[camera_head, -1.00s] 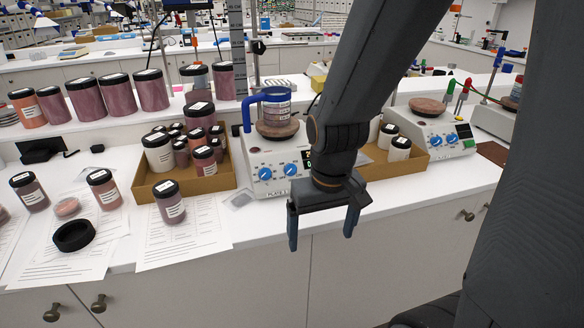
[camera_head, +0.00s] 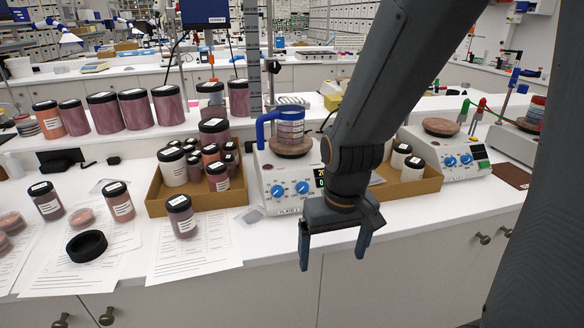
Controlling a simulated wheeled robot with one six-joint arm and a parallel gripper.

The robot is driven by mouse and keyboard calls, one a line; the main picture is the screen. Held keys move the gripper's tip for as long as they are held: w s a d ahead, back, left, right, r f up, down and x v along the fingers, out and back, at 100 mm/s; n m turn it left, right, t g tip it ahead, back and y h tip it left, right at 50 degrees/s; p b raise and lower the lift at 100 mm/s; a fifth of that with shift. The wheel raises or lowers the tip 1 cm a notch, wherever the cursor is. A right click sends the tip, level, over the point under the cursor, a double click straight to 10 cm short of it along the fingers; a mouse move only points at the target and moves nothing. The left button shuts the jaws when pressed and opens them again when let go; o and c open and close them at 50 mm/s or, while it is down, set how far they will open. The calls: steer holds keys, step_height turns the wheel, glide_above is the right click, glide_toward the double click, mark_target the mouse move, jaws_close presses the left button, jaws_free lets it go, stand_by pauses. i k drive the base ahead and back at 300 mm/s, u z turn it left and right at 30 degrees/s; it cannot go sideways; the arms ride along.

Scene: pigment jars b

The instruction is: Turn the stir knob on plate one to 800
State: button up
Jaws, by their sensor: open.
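Plate one (camera_head: 285,205) is a white hotplate stirrer near the middle of the bench, with a label on its front edge that my gripper partly covers. Two blue knobs sit on its front face, a left knob (camera_head: 277,191) and a right knob (camera_head: 302,188); I cannot read which is for stirring. A small display (camera_head: 322,180) beside them is partly hidden by my arm. My gripper (camera_head: 333,256) is open and empty, pointing down in front of the bench edge, apart from the knobs.
Cardboard trays of jars stand left (camera_head: 195,200) and right (camera_head: 425,183) of plate one. A second stirrer (camera_head: 450,155) stands farther right. Paper sheets (camera_head: 200,250), loose jars and a black ring lid (camera_head: 87,246) cover the left bench. The space before the drawers is clear.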

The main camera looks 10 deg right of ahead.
mark_target(302, 188)
steer(key=z, duration=1.35)
steer(key=k, duration=1.15)
steer(key=u, duration=1.35)
steer(key=i, duration=0.5)
steer(key=z, duration=0.05)
